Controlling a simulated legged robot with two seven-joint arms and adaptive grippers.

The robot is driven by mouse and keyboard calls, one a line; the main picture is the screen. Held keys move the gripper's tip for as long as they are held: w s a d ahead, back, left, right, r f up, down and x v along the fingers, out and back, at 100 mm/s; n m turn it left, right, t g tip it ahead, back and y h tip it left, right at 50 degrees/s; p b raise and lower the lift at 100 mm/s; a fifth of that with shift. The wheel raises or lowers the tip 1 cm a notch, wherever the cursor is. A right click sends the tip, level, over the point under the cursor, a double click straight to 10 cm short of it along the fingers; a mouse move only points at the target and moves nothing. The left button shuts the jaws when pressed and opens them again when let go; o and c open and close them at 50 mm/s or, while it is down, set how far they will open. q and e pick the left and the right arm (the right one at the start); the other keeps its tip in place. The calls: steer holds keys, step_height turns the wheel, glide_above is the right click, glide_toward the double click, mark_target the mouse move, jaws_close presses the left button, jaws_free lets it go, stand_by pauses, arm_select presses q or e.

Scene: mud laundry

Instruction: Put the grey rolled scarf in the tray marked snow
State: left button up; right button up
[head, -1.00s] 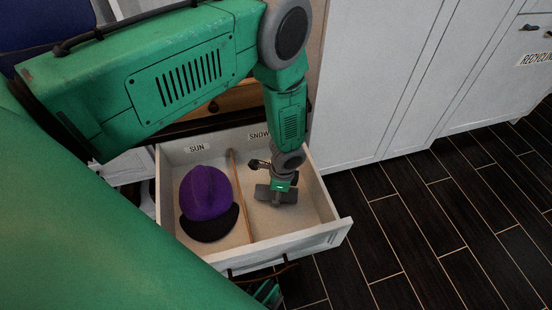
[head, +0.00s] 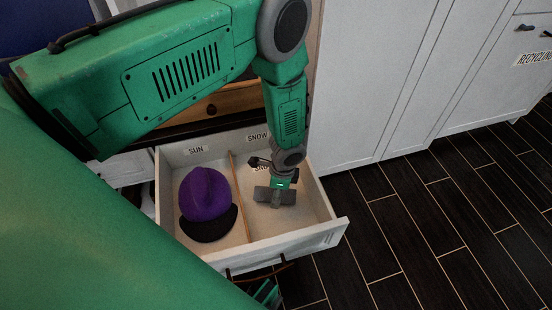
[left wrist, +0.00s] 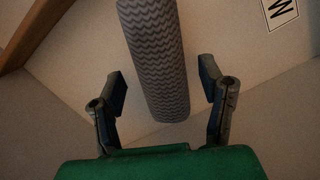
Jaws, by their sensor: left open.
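The grey rolled scarf (left wrist: 155,55) has a zigzag pattern and shows in the left wrist view, running from the top edge down to an end between my open fingers. Neither finger visibly touches it. My left gripper (head: 275,195) is open, low inside the right compartment of a pulled-out white drawer (head: 285,245). That compartment is the snow tray; its snow label (head: 257,136) is on the back wall, and part of the label shows in the left wrist view (left wrist: 281,10). In the head view I cannot separate the scarf from my gripper.
A thin wooden divider (head: 240,197) splits the drawer. The left compartment, with a sun label (head: 196,150), holds a purple hat with a dark brim (head: 207,200). White cabinets (head: 370,80) stand to the right. The dark tiled floor (head: 430,230) is clear.

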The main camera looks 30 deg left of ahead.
arm_select(q)
steer(key=r+p, duration=0.1)
steer(key=r, duration=0.1)
steer(key=r+p, duration=0.1)
steer(key=r, duration=0.2)
steer(key=r+p, duration=0.1)
steer(key=r, duration=0.2)
steer(key=shift+w+d+r, duration=0.15)
steer(key=shift+w+r, duration=0.05)
steer(key=shift+w, duration=0.1)
steer(key=shift+r, duration=0.4)
steer(key=shift+d+r, duration=0.2)
steer(key=shift+d, duration=0.05)
steer(key=shift+a, duration=0.15)
